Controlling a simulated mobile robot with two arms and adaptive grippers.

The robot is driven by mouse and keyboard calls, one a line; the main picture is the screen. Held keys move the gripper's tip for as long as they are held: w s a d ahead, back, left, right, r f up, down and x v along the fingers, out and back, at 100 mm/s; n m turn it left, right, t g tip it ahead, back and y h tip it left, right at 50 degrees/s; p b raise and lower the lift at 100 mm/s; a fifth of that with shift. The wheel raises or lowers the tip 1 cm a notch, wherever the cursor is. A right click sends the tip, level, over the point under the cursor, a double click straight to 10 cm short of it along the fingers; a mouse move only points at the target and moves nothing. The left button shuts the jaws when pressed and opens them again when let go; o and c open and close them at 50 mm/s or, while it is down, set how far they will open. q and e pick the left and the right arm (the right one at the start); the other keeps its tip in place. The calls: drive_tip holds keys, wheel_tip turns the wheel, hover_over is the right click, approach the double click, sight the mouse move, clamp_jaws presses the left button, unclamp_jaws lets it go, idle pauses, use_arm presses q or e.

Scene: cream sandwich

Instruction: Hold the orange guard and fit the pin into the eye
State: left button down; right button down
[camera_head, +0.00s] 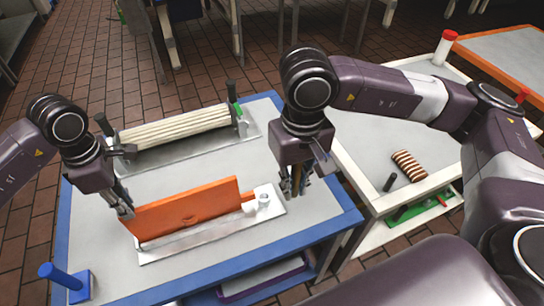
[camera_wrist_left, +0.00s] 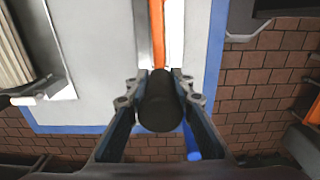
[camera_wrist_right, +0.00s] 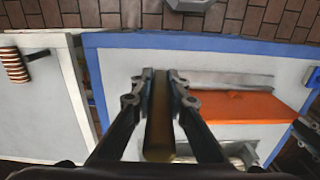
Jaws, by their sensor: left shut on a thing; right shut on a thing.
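The orange guard (camera_head: 190,207) stands on edge along a silver base plate (camera_head: 185,242) on the blue-edged table. A pale block with a round eye (camera_head: 263,198) sits at the plate's right end, beside the guard's orange tongue. My left gripper (camera_head: 124,211) is shut on the guard's black handle (camera_wrist_left: 160,105) at its left end. My right gripper (camera_head: 298,190) is shut on a brass-brown pin (camera_wrist_right: 159,115), held to the right of the eye and apart from it. The guard also shows in the right wrist view (camera_wrist_right: 245,112). The pin's lower end is hard to make out.
A white ribbed roller (camera_head: 175,138) on its metal plate lies at the table's back. A blue post (camera_head: 62,276) stands at the front left corner.

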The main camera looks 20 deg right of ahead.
drive_tip(key=w+a+f+m, duration=0.1)
drive_tip(key=w+f+m, duration=0.2)
drive_tip(key=w, duration=0.3)
drive_tip(key=w+a+f+m, duration=0.1)
drive_tip(key=w+f+m, duration=0.1)
drive_tip(key=w, duration=0.5)
approach(263, 184)
wheel_tip(263, 184, down, 6)
drive_tip(key=s, duration=0.2)
drive_tip(key=shift+a+m, duration=0.35)
drive_tip(key=shift+m, duration=0.05)
drive_tip(key=shift+f, duration=0.45)
drive_tip(key=c, duration=2.2)
unclamp_jaws()
drive_tip(key=o, duration=0.3)
drive_tip(key=shift+r, duration=0.1)
wheel_tip(263, 184, up, 12)
drive_tip(key=shift+r, duration=0.25)
